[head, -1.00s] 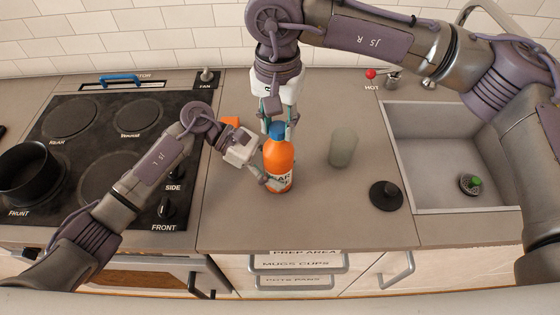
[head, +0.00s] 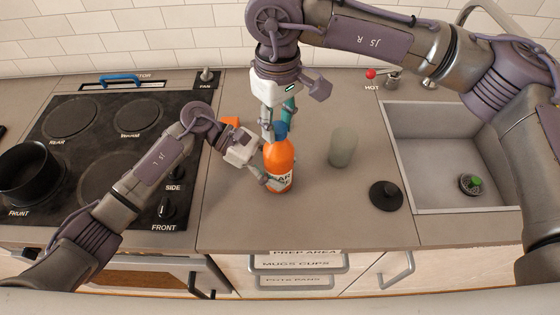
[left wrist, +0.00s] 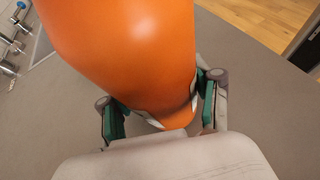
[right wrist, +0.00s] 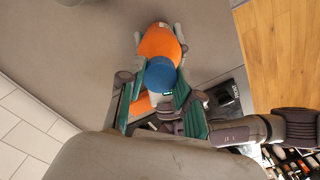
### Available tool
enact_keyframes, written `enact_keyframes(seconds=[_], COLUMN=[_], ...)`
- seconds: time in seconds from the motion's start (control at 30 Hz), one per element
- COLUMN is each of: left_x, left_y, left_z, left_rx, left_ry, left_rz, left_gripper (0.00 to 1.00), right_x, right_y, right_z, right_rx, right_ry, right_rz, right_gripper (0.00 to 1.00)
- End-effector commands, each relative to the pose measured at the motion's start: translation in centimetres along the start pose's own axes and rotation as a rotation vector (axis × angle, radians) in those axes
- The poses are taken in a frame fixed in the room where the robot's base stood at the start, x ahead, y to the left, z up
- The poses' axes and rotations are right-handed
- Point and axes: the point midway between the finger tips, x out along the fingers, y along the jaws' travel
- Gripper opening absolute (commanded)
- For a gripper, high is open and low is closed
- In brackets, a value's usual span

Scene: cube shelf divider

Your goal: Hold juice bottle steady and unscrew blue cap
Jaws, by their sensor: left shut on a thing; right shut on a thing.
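The orange juice bottle (head: 279,165) stands upright on the counter with a white label. Its blue cap (head: 280,129) is at the top. My left gripper (head: 269,182) is shut on the lower part of the bottle, and the left wrist view shows its green pads on both sides of the orange body (left wrist: 130,50). My right gripper (head: 279,122) comes down from above and is shut on the blue cap; in the right wrist view the cap (right wrist: 160,74) lies between its green fingers. From the head view I cannot tell whether the cap sits fully on the neck.
A frosted glass (head: 343,147) stands right of the bottle, with a black round lid (head: 385,195) farther right. The stove with a black pot (head: 30,172) is at left, the sink (head: 450,160) at right. An orange item (head: 231,121) lies behind my left gripper.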

Motion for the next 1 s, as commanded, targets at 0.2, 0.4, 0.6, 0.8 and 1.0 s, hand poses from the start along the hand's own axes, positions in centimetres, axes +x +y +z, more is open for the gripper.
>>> enact_keyframes(seconds=[0.2, 0.4, 0.6, 0.8, 1.0], left_x=[0.0, -0.1, -0.1, -0.1, -0.1], left_y=[0.0, 0.0, 0.0, 0.0, 0.0], left_z=[0.1, 0.1, 0.0, 0.0, 0.0], left_rx=[0.001, 0.001, 0.001, 0.001, 0.001], left_ry=[-0.001, -0.001, 0.0, 0.0, 0.0], left_rz=[0.001, 0.001, 0.001, 0.001, 0.001], left_gripper=[0.21, 0.21, 0.21, 0.21, 0.21], right_x=[-0.3, -0.8, -1.3, -1.8, -2.1], right_y=[0.0, 0.0, 0.0, 0.0, 0.0], right_z=[0.0, 0.0, 0.0, 0.0, 0.0], right_rx=[0.002, 0.003, 0.003, 0.003, 0.003], right_ry=[0.0, 0.0, 0.0, 0.001, 0.0], right_rz=[0.001, 0.0, 0.0, 0.001, 0.001], right_gripper=[0.0, 0.0, 0.0, 0.0, 0.0])
